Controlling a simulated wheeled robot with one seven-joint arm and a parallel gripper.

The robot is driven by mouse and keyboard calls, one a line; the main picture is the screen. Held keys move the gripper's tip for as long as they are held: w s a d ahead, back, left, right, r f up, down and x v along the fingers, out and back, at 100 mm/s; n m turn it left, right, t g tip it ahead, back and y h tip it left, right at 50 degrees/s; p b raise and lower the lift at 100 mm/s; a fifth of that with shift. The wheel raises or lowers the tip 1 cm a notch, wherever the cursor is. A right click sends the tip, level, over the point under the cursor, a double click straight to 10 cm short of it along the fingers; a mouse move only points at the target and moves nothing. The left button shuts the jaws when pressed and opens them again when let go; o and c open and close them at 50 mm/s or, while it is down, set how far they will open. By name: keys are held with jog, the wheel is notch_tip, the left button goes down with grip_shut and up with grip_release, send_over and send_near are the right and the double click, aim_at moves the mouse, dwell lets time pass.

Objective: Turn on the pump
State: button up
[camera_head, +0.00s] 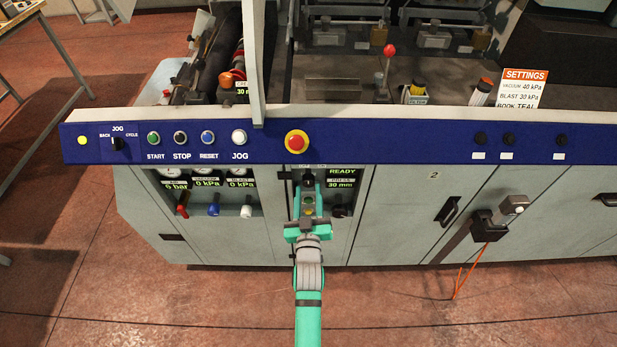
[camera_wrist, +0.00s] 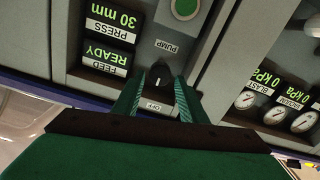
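The pump switch is a black knob (camera_wrist: 160,76) in the wrist view, between a "PUMP" label (camera_wrist: 167,46) and an "OFF" label (camera_wrist: 153,106). A small light mark on the knob lies on the side toward "OFF". My gripper (camera_wrist: 160,78) has its two green fingers spread, one on each side of the knob. I cannot tell whether they touch it. A round green button (camera_wrist: 186,8) is beyond the "PUMP" label. In the head view my gripper (camera_head: 308,187) reaches the narrow panel below the red emergency button, partly hiding the knob there.
The blue control strip (camera_head: 370,147) with the red emergency button (camera_head: 297,142) runs just above my gripper. The feed display (camera_head: 341,171) reads READY. Gauges and coloured levers (camera_head: 213,209) are at left. An orange cable (camera_head: 460,282) hangs at right.

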aim_at(308, 184)
jog(key=w, duration=0.6)
jog(key=shift+w, duration=0.35)
jog(key=c, duration=0.8)
